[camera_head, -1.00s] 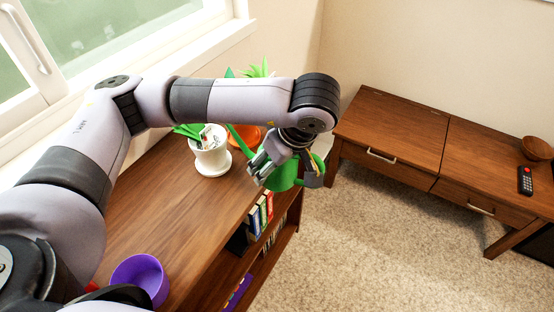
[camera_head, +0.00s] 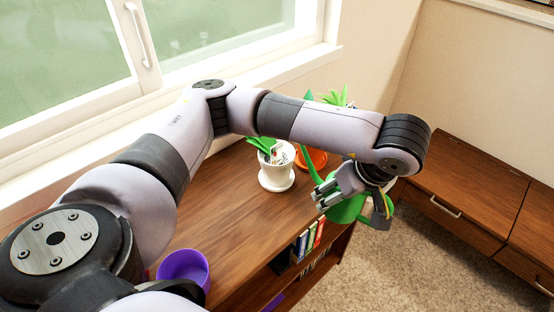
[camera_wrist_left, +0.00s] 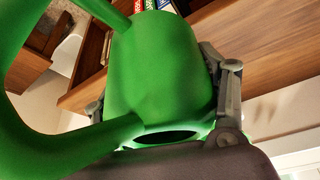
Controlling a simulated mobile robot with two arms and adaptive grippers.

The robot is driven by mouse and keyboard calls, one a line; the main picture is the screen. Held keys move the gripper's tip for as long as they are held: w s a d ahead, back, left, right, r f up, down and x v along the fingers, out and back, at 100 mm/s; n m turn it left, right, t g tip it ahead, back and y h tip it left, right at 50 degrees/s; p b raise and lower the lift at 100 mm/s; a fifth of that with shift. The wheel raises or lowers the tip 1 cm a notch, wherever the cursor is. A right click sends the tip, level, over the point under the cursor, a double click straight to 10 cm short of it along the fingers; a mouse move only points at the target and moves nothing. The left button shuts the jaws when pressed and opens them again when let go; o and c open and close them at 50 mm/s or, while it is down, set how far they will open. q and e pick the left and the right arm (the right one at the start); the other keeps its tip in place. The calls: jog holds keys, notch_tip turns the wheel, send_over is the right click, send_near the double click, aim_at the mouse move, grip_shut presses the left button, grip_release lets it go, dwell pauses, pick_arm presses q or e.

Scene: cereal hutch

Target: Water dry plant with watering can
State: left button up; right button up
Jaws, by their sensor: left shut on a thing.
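A green watering can (camera_head: 347,210) is held by my left gripper (camera_head: 338,190) at the right end of the wooden bookcase top. My left gripper is shut on it, and the arm hides part of the can. In the left wrist view the can's green body (camera_wrist_left: 160,70) fills the middle, with the gripper's fingers on both sides. A white pot (camera_head: 277,172) with green leaves and a small tag stands on the bookcase, left of the can. An orange pot (camera_head: 312,158) with a spiky green plant stands behind it, partly hidden by my arm. My right gripper is not in view.
The wooden bookcase top (camera_head: 235,210) has clear room in its middle. A purple bowl (camera_head: 184,267) sits at its near end. Books (camera_head: 308,242) fill a shelf below. A window (camera_head: 220,40) runs along the back, and a wooden cabinet (camera_head: 465,190) stands at right.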

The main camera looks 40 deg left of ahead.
aim_at(383, 197)
pick_arm(q)
jog(key=shift+s+d+r+p, duration=0.1)
jog(key=shift+d+r+p, duration=0.2)
jog(key=shift+d+r, duration=0.25)
jog(key=shift+s+d+r+p, duration=0.1)
jog(key=shift+d+r+p, duration=0.25)
jog(key=shift+d, duration=0.3)
jog(key=shift+s+d+r+p, duration=0.1)
jog(key=shift+d+r+p, duration=0.2)
jog(key=shift+d+r, duration=0.35)
jog(key=shift+s+d+r+p, duration=0.15)
jog(key=shift+d+r+p, duration=0.15)
jog(key=shift+d, duration=0.7)
jog(key=shift+s+d+r+p, duration=0.1)
jog(key=shift+d+r+p, duration=0.2)
jog(key=shift+d+r, duration=0.35)
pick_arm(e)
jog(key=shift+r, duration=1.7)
pick_arm(q)
jog(key=shift+d+f, duration=0.1)
jog(key=shift+f, duration=0.1)
